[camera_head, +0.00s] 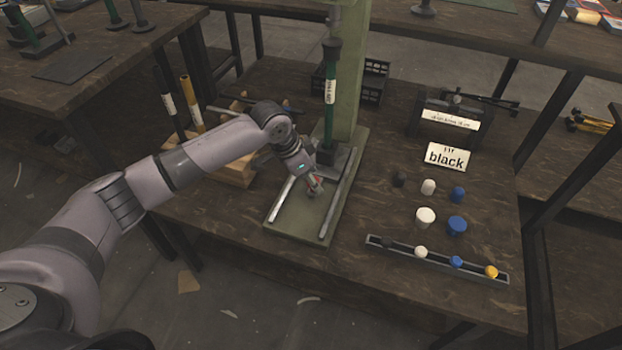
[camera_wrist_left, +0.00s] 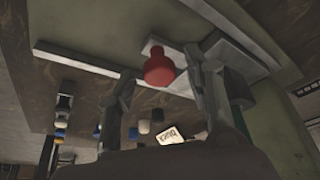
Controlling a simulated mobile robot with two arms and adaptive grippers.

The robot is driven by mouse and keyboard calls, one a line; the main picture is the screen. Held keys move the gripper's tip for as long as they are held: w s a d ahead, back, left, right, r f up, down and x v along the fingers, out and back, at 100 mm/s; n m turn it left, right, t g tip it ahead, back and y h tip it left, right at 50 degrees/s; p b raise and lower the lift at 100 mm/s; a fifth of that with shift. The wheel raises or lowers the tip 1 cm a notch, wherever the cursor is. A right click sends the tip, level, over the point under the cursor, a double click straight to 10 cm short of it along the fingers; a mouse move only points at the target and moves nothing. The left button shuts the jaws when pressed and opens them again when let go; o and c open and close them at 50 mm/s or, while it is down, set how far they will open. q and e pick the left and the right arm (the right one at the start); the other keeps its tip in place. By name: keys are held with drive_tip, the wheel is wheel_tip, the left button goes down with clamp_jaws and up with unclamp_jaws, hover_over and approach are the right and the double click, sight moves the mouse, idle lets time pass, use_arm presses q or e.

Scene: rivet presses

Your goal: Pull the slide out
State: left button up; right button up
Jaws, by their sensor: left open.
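The press (camera_head: 330,85) stands on a green base with two light rails (camera_head: 335,205) running toward the front. The slide (camera_head: 338,160) sits at the back of the rails under the green column, partly hidden by my wrist. My right gripper is not in view.
A narrow tray (camera_head: 400,254) with coloured caps lies to the right. Several loose caps and a "black" sign (camera_head: 446,157) stand behind it. A wooden holder (camera_head: 237,172) with tools is left of the press. The base between the rails is clear in front.

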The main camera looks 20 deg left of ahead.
use_arm(q)
drive_tip(key=shift+c, duration=0.2)
clamp_jaws()
idle(0.5)
